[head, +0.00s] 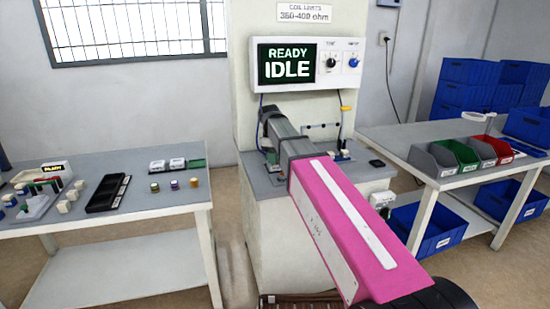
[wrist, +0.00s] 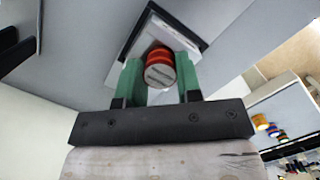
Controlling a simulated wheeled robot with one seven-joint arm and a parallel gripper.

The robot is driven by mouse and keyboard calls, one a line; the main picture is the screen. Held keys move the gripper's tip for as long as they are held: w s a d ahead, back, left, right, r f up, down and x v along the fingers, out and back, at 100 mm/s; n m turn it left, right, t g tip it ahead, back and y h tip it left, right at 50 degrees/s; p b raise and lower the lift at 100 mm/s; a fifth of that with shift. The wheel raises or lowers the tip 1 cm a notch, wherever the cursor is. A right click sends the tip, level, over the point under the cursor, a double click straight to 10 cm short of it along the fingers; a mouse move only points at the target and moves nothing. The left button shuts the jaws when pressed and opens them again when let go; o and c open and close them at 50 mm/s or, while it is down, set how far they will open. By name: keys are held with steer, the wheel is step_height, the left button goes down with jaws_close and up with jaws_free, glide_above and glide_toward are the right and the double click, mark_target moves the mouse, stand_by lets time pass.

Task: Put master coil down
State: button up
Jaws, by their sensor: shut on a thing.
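My gripper (wrist: 158,64) has two green fingers, shut on a small coil (wrist: 160,75) with red rings and a grey, marked end face. I take it as the master coil; its marking is too small to read. In the wrist view a pale fixture with a dark border (wrist: 190,42) lies just beyond the coil. I cannot tell whether the coil touches it.
The bench display (head: 288,64) reads "READY IDLE". The left table (head: 150,205) holds a black tray (head: 108,193), several small coils and white fixtures. The right table (head: 385,142) carries grey, green and red bins (head: 460,153). Blue crates (head: 470,72) stand behind.

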steer(key=shift+f, duration=0.25)
steer(key=o, duration=0.9)
steer(key=shift+s+f, duration=0.1)
steer(key=shift+f, duration=0.05)
steer(key=shift+c, duration=0.2)
steer(key=shift+o, duration=0.7)
step_height(320, 180, up, 12)
steer(key=w+a, duration=0.1)
steer(key=shift+a+f, duration=0.15)
steer(key=shift+a, duration=0.05)
steer(key=shift+r, duration=0.55)
